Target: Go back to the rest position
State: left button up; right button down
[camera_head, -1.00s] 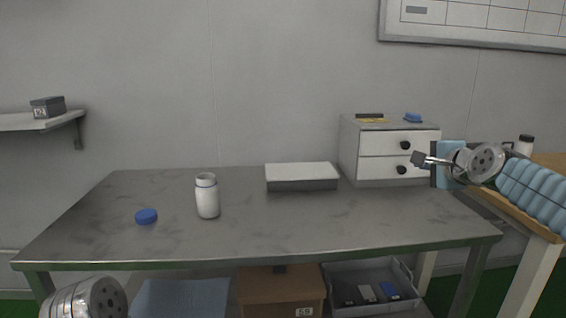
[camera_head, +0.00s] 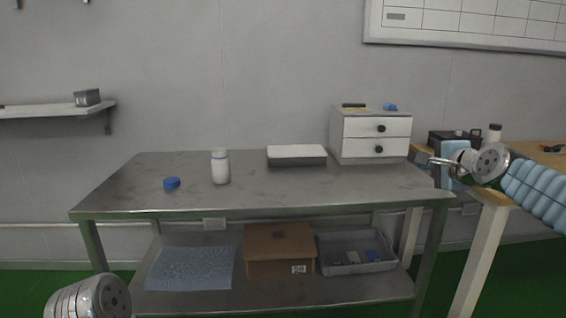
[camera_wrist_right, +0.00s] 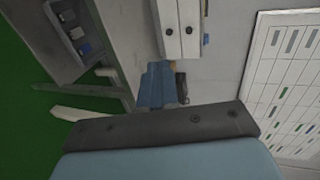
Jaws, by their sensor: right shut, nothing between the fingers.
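My right gripper (camera_head: 424,158) is held out at the right in the head view, in front of the gap between the table and the side bench. It is shut and empty, and touches nothing that I can see. In the right wrist view its fingers (camera_wrist_right: 158,85) point up the picture toward the white drawer unit. My left arm shows only as a rounded metal link at the bottom left of the head view; its gripper is out of the picture.
The metal table (camera_head: 265,195) holds a white bottle (camera_head: 220,168), a blue lid (camera_head: 172,184), a flat box (camera_head: 297,155) and a drawer unit (camera_head: 371,137). Its lower shelf holds a cardboard box (camera_head: 279,250) and a grey bin (camera_head: 356,252). A wooden bench (camera_head: 487,194) stands right.

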jog(key=w+a+f+n+g, duration=0.2)
jog(key=a+f, duration=0.1)
jog(key=f, duration=0.8)
jog(key=w+a+f+n+g, duration=0.1)
jog(key=a+f+n+g, duration=0.15)
jog(key=f, duration=0.85)
jog(key=s+a+f+n+g+y, duration=0.1)
jog(key=s+a+f+n, duration=0.15)
jog(key=f, duration=0.65)
jog(key=s+a+f+n+g, duration=0.1)
jog(key=s+a+f+g, duration=0.2)
jog(key=f, duration=0.7)
jog(key=s+a+f+n+g+y, duration=0.15)
jog(key=s+a+f+n, duration=0.35)
jog(key=s+f, duration=1)
jog(key=s+a+f+n+g, duration=0.1)
jog(key=s+a+f+g, duration=0.1)
jog(key=s, duration=0.5)
jog(key=s+a+f+n+g, duration=0.1)
jog(key=s+a+f, duration=0.2)
jog(key=s+f, duration=0.2)
jog(key=shift+s+a+g, duration=0.15)
jog(key=shift+s+g, duration=0.25)
jog(key=shift+s, duration=0.6)
